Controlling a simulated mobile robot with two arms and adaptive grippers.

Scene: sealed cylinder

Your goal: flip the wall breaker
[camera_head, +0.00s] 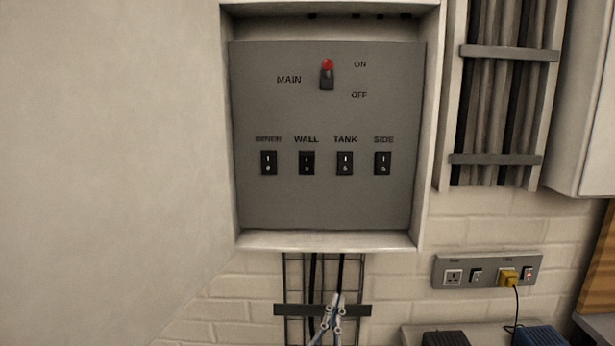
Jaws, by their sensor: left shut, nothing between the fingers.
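The WALL breaker (307,163) is a small black rocker on the grey breaker panel (325,210), second from the left in a row. Its markings look dimmer than those on the BENCH (269,163), TANK (345,163) and SIDE (382,163) rockers. Its exact position is too small to tell. My left gripper (335,300) is shut and empty at the bottom of the view, below the panel box and apart from the breaker. My right gripper is not in view.
A red-tipped MAIN lever (327,75) points up toward ON. The panel sits recessed in a pale box frame (330,241). Below are black cables and a dark bracket (290,310). A socket strip (450,270) with a yellow plug (508,278) is at right.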

